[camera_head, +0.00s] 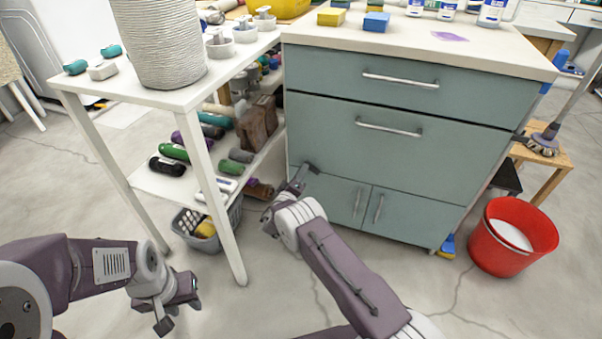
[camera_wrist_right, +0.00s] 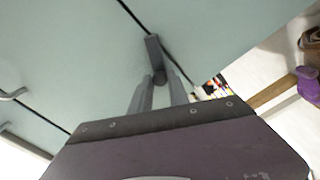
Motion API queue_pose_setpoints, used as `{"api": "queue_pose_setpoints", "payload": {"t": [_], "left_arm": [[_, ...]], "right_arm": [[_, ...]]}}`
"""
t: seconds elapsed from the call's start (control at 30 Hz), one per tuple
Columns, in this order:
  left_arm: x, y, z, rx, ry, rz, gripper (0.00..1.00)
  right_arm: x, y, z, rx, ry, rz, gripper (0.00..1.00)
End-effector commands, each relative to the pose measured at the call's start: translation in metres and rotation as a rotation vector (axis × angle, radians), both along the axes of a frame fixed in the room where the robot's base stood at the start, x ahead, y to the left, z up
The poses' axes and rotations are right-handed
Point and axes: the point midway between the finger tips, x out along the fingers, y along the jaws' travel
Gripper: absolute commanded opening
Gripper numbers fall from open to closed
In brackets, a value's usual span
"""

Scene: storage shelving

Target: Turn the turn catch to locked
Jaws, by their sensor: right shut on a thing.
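The turn catch (camera_wrist_right: 152,47) is a dark grey bar on the pale green cabinet front, lying across a seam between panels in the right wrist view. In the head view its end (camera_head: 313,169) shows small at the cabinet's left, near the top of the lower doors. My right gripper (camera_wrist_right: 161,88) is shut on the catch, with one finger on either side of its near end. In the head view my right gripper (camera_head: 298,183) partly hides the catch. My left gripper (camera_head: 180,314) hangs empty above the floor at the lower left, its fingers apart.
The green cabinet (camera_head: 400,160) has two drawers with bar handles above two doors. A white table (camera_head: 120,95) with a lower shelf of bottles and rolls stands close at left. A grey basket (camera_head: 205,240) sits under it. A red bucket (camera_head: 512,238) stands right.

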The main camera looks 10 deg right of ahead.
Motion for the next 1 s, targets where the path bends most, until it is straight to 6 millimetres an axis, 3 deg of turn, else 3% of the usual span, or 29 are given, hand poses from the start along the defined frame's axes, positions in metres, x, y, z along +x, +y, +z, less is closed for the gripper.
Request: {"api": "queue_pose_setpoints", "payload": {"t": [1.0], "left_arm": [[0.0,0.0,0.011,0.0,0.0,0.0,0.36]], "right_arm": [[0.0,0.0,0.0,0.748,-0.504,0.001,0.0]]}}
